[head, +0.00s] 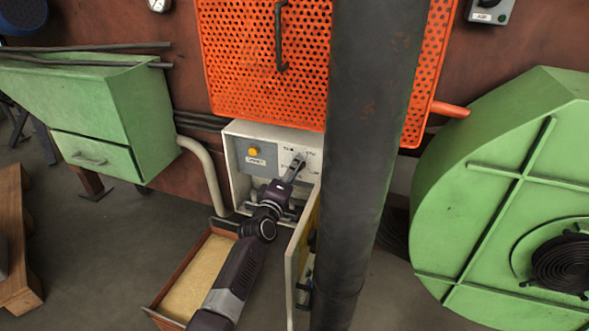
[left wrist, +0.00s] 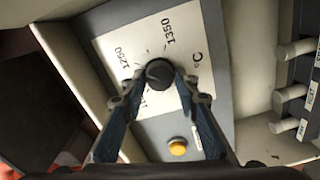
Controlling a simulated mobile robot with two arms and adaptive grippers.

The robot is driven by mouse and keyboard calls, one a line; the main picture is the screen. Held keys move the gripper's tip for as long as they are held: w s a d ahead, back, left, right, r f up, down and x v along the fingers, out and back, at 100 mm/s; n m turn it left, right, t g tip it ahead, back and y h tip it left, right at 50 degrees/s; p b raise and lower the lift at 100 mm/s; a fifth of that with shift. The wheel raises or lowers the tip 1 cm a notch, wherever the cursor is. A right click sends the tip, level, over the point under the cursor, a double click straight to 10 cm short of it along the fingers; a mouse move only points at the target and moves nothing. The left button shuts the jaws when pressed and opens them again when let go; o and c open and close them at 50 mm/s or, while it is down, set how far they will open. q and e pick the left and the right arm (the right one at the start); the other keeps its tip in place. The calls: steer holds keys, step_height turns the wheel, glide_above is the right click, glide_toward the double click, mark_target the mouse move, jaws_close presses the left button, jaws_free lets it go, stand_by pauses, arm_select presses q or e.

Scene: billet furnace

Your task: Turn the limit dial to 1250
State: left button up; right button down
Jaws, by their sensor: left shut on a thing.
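The limit dial (left wrist: 160,73) is a round black knob on a white scale plate (left wrist: 122,40) inside an open grey control box (head: 231,180). In the left wrist view the plate reads 1250, 1350 and °C. Another marking is partly hidden by a finger. My left gripper (left wrist: 158,82) is shut on the dial, one fingertip on each side of it. In the head view my left gripper (head: 297,165) reaches into the box and covers most of the dial. I cannot tell which value the dial points to. My right gripper is not in view.
An amber button (head: 254,151) sits left of the dial. The box's open door (head: 299,255) and a thick dark pipe (head: 362,140) stand close to the right. An open sand-coloured tray (head: 197,275) lies under my arm. Grey levers (left wrist: 290,92) show in the wrist view.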

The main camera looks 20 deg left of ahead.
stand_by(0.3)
arm_select(q)
steer(key=o, duration=1.1)
steer(key=shift+o, duration=0.2)
steer(key=s, duration=1.2)
steer(key=shift+a, duration=0.25)
